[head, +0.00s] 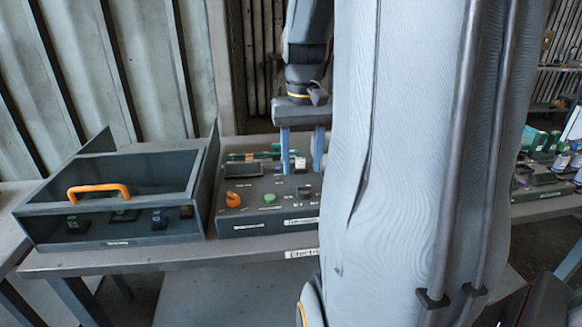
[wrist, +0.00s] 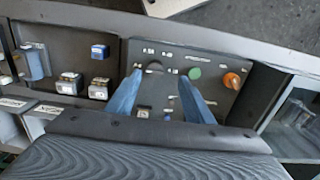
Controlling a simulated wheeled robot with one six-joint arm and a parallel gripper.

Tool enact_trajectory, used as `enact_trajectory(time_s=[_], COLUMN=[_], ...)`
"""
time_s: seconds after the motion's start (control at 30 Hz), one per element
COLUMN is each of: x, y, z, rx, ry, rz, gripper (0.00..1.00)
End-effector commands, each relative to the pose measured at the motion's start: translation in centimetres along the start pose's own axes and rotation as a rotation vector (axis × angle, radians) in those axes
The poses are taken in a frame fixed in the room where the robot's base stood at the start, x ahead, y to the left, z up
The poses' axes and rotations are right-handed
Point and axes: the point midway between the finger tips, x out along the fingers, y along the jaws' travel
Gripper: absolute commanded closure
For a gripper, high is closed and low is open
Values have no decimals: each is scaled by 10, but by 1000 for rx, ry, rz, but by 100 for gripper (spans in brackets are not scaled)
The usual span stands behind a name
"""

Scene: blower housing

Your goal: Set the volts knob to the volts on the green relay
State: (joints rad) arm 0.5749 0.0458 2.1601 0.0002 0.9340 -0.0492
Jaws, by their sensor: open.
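The control panel (head: 255,217) carries an orange knob (head: 233,199), a green button (head: 269,198) and a dark knob (head: 304,191). In the wrist view the dark knob (wrist: 154,68) has small printed values around it, too small to read surely. I cannot tell from the print which knob is for volts. A small green relay (head: 72,222) appears at the front of the grey box at left; its print is unreadable. My gripper (head: 302,170) is open and empty above the panel. In the wrist view its blue fingers (wrist: 160,80) straddle the area just before the dark knob, apparently not touching it.
The grey box (head: 110,245) with an orange handle (head: 98,191) stands left of the panel and holds several small relays. In the wrist view, several blocks (wrist: 99,88) sit left of the panel. My arm hides the bench's right part in the head view.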

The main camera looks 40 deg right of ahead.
Motion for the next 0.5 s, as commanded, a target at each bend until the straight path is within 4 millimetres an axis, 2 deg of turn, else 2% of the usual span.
enact_trajectory(time_s=[0.07,0.17,0.5], x=[-7,-3,47], y=[10,13,11], z=[-2,-3,-2], rx=[21,26,21], ry=[-1,-4,-6], rz=[0,0,0], gripper=[53,53,53])
